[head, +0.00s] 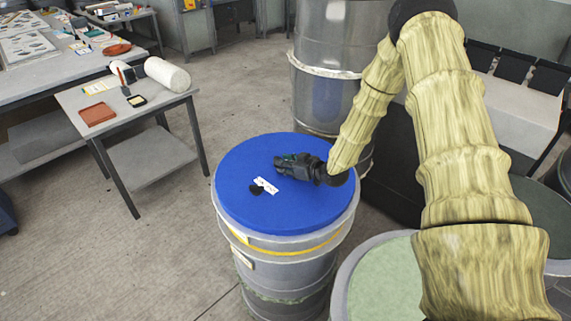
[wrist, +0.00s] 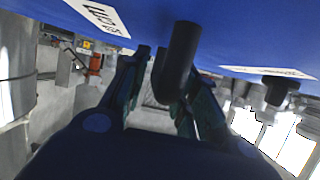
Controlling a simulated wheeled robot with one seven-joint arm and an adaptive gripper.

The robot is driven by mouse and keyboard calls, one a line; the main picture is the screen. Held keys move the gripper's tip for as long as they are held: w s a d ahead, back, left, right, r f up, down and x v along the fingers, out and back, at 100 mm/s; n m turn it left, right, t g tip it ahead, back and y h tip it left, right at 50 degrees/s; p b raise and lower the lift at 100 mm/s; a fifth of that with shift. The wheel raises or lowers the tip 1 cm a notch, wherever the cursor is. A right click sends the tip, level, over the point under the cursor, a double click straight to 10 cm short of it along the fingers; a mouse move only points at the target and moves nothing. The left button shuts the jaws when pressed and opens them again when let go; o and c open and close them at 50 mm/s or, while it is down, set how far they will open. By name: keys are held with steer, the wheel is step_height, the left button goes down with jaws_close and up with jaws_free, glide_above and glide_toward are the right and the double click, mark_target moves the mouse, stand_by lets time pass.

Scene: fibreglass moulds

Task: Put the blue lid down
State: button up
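The blue lid (head: 295,208) lies over the top of a grey drum (head: 290,270) in the head view and looks about level. Whether it rests fully on the drum's rim cannot be told. My gripper (head: 283,163) reaches in from the right, low over the lid. In the wrist view the lid (wrist: 240,35) fills the top. A black handle post (wrist: 180,60) on the lid stands between the two fingers of my gripper (wrist: 167,68), which look closed against its sides. A second black post (wrist: 280,90) is off to the right, clear of the fingers.
A taller metal drum (head: 325,95) stands behind. A drum with a pale green top (head: 388,285) is close at the right front. A small grey table (head: 135,100) with a white roll (head: 167,74) stands at the left. Concrete floor (head: 110,255) is free at the left front.

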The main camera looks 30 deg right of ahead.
stand_by(0.3)
steer(key=shift+b+v, duration=2.2)
steer(key=shift+v, duration=3.85)
